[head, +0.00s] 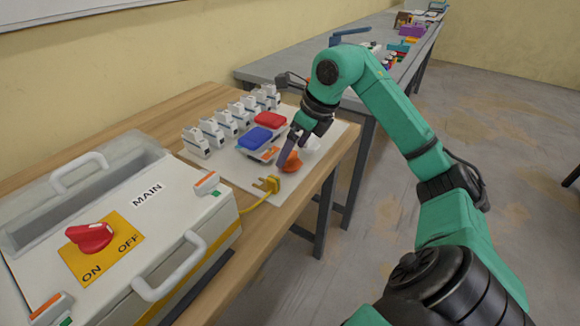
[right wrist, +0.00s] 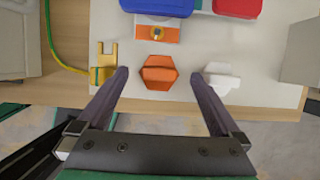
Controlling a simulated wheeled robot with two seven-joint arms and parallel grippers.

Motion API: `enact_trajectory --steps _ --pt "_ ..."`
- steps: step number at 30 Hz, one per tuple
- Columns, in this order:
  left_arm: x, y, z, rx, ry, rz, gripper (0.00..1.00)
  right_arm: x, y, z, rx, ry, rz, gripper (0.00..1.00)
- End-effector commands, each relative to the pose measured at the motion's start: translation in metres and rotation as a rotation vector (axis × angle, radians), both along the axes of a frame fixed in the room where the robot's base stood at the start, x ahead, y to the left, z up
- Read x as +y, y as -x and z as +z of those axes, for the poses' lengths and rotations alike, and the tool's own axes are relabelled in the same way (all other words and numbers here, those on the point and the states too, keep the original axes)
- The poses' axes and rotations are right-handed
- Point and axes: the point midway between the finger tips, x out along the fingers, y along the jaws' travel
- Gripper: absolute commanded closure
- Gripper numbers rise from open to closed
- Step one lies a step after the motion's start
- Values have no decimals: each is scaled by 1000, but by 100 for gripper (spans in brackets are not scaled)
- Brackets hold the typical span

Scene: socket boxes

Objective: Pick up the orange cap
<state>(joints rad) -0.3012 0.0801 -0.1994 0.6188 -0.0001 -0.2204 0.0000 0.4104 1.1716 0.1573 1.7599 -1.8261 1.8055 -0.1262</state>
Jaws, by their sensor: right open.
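The orange cap (right wrist: 159,73) lies on the white board (right wrist: 270,88) in the right wrist view, close to the board's near edge. It also shows in the head view (head: 292,162), partly beside my gripper's fingers. My right gripper (right wrist: 158,78) is open, with one finger on each side of the cap and gaps between them and it. I cannot tell how high the fingertips are above the board. My left gripper is not in view.
A yellow plug with a cable (right wrist: 107,62) lies left of the left finger. A white cap (right wrist: 222,76) is by the right finger. Blue (head: 254,138) and red (head: 270,119) covers are behind. A MAIN switch box (head: 110,220) stands at left.

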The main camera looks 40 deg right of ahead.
Motion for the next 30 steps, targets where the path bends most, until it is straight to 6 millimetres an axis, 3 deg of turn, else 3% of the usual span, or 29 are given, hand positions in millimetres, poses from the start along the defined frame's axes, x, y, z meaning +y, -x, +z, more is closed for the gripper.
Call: enact_trajectory --steps 1,4,11,15,18,26,30 --pt "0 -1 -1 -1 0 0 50 3 -2 -12 4 -4 2 0" --pt "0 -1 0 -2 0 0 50 4 -8 -24 1 -3 1 0" --pt "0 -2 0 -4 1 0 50 3 -10 -27 0 0 1 0" --pt "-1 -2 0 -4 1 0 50 3 -10 -27 0 0 1 54" --pt "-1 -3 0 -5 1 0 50 3 -10 -27 0 0 1 84" --pt "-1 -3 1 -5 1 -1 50 3 -10 -23 -1 0 1 85" --pt "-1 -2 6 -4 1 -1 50 3 -10 -7 -5 3 2 85"
